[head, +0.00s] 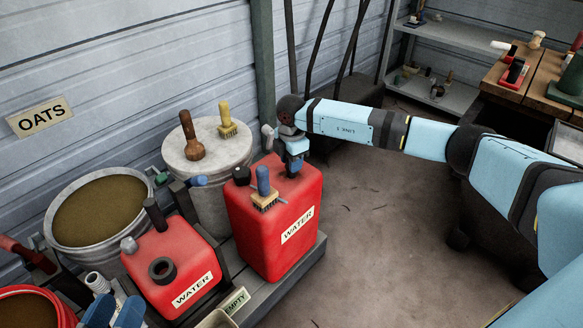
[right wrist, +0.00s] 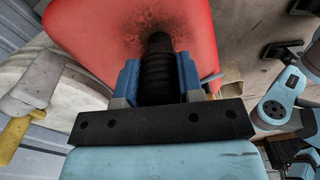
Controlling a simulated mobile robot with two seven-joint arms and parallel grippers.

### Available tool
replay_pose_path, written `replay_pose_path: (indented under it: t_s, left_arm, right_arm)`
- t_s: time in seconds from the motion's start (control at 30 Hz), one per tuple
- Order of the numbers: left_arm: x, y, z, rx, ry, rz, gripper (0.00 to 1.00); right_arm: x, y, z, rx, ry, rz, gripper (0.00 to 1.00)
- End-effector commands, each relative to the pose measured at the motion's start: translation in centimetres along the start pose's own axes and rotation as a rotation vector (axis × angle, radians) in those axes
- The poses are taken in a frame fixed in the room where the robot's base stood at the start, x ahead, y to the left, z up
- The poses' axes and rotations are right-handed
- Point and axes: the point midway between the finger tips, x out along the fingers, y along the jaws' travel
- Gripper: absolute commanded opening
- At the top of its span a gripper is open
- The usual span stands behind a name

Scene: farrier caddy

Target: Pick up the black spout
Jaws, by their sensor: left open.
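The black spout (right wrist: 158,72) is ribbed and stands up from the top of a red water jug (right wrist: 110,30), seen in the right wrist view. In the head view this is the right-hand jug (head: 285,205), and my gripper mostly hides the spout. My right gripper (head: 293,160) points down at the jug's top. In the right wrist view its blue fingers (right wrist: 158,80) lie against both sides of the spout with no clear gap, so it looks shut on it. My left gripper (head: 114,312) is open at the lower left edge, near a white ribbed piece (head: 97,283).
A second red water jug (head: 170,265) with a black stub stands to the left. Behind are a lidded bin with brushes (head: 215,150) and an oats bucket (head: 55,235). The floor to the right (head: 380,230) is clear.

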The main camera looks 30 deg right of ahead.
Motion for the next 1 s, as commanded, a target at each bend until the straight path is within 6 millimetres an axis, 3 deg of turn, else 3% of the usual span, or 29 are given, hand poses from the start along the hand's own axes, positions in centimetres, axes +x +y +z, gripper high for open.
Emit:
replay_pose_path:
  t_s: [0.03, 0.1, 0.13, 0.47, 0.67, 1.0]
  left_arm:
    - [0.0, 0.0, 0.0, 0.0, 0.0, 0.0, 0.43]
    - [0.0, 0.0, 0.0, -0.001, 0.0, 0.0, 0.43]
    - [0.0, 0.0, 0.0, -0.001, -0.001, 0.0, 0.43]
    - [0.0, 0.1, -0.4, -0.007, -0.001, 0.001, 0.43]
    - [-0.5, 0.7, -1.5, -0.058, 0.007, -0.007, 0.43]
    - [-1.1, 1.1, -6.4, -0.051, 0.175, -0.028, 0.43]
  right_arm:
    - [0.0, 0.0, 0.0, 0.0, 0.0, 0.0, 0.21]
    - [0.0, 0.0, 0.0, 0.0, 0.0, 0.0, 0.05]
    - [0.0, 0.0, 0.0, 0.0, 0.0, 0.0, 0.01]
    - [-1.1, 0.0, 0.0, 0.0, 0.0, 0.001, 0.01]
    - [-5.5, 0.1, 0.0, 0.0, 0.001, 0.003, 0.01]
    - [-15.0, 0.0, 0.0, -0.001, 0.0, 0.002, 0.01]
